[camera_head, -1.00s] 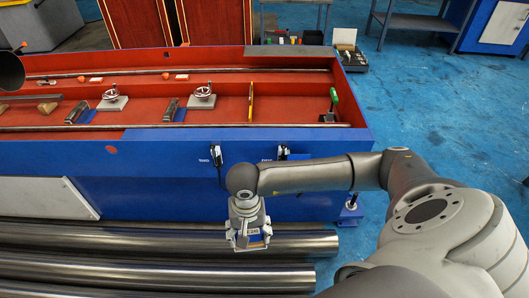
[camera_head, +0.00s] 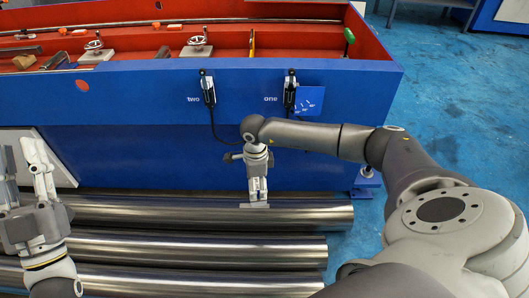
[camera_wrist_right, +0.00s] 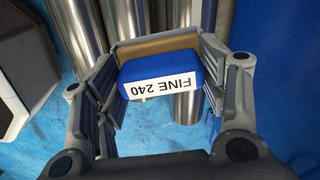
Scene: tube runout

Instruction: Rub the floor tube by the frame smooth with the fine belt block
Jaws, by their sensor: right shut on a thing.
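The floor tube by the frame (camera_head: 310,214) is the shiny steel tube lying nearest the blue frame. My right gripper (camera_head: 257,195) points down over this tube. It is shut on the fine belt block (camera_wrist_right: 160,75), a blue block marked "FINE 240" with a tan face, held between the fingers in the right wrist view. In the head view the block (camera_head: 255,205) is at the tube's top; I cannot tell whether it touches. My left gripper (camera_head: 25,160) is at the left edge, fingers up and apart, empty.
More steel tubes (camera_head: 200,248) lie parallel in front. Blue floor (camera_head: 450,120) is clear at right.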

